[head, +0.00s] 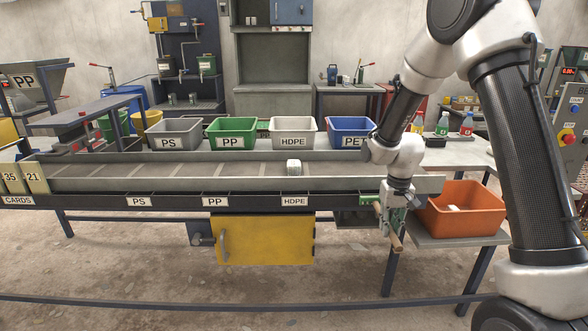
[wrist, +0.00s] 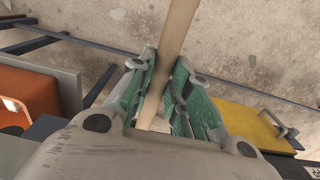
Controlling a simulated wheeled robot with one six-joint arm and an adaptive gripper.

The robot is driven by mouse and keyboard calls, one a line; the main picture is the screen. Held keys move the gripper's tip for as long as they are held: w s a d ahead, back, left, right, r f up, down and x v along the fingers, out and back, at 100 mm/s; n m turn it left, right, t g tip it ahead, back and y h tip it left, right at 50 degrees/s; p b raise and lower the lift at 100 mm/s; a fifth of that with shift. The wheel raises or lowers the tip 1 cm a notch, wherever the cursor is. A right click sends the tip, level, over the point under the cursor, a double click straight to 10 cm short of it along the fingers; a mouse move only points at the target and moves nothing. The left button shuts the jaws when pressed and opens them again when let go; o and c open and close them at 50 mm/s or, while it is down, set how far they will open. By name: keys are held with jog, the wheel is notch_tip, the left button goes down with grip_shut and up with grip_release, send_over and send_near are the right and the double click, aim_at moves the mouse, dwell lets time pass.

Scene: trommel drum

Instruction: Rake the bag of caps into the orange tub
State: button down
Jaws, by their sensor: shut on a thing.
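My gripper (head: 394,205) is shut on a pale wooden stick (head: 397,243), probably the rake's handle, at the front edge of the conveyor's right end. The wrist view shows the stick (wrist: 178,30) between the green finger pads (wrist: 160,95); no rake head shows. The orange tub (head: 482,222) stands just right of my gripper on a low shelf, with a small white thing (head: 453,208) in it. A small whitish bundle (head: 293,167) lies on the conveyor behind the HDPE label, well left of my gripper. I cannot tell whether it is the bag of caps.
The conveyor trough (head: 200,172) has raised front and back walls. Grey PS (head: 174,132), green PP (head: 232,132), pale HDPE (head: 293,132) and blue PET (head: 350,130) bins stand behind it. A yellow door (head: 265,245) hangs below. Coloured bottles (head: 442,125) stand at the back right.

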jog(key=shift+r, duration=3.9)
jog(key=shift+f, duration=0.1)
